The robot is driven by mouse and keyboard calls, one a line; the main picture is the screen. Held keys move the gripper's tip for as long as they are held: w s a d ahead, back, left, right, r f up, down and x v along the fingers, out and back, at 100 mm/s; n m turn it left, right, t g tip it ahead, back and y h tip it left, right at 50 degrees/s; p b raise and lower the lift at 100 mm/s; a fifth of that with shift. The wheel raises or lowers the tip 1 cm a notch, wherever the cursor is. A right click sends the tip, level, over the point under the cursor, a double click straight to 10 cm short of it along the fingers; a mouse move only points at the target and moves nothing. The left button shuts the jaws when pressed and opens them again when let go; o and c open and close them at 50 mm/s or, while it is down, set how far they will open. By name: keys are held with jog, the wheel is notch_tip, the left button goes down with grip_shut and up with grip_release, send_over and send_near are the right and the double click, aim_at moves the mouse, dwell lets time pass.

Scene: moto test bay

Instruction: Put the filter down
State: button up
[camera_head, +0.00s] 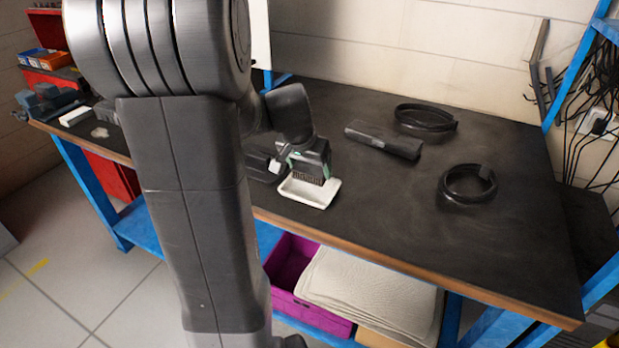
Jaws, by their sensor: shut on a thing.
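The filter (308,172) seems to be the small dark block with a ribbed brownish face and a greenish edge. My gripper (290,158) is shut on it and holds it over or at the back part of a shallow white tray (325,196) near the bench's front edge. The filter is tilted in the picture. I cannot tell whether its lower edge touches the tray. My arm hides part of the bench to the left.
On the dark bench (390,220) lie a flat black case (384,140) and two coiled black loops (425,118) (467,185). The bench between the tray and the right loop is clear. A purple crate (312,303) and light folded sheets (372,287) are below.

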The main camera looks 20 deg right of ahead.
aim_at(308, 172)
jog(key=shift+f, duration=1.85)
jog(key=shift+f+b, duration=0.25)
jog(key=shift+b, duration=0.05)
jog(key=o, duration=0.7)
jog(key=shift+r, duration=0.1)
jog(key=shift+o, duration=0.2)
jog(key=shift+r, duration=0.1)
jog(key=shift+r+p, duration=0.2)
jog(key=shift+p, duration=0.1)
jog(key=v, duration=1.1)
jog(key=shift+s+a+r, duration=0.15)
jog(key=shift+s+r, duration=0.05)
jog(key=shift+r, duration=0.1)
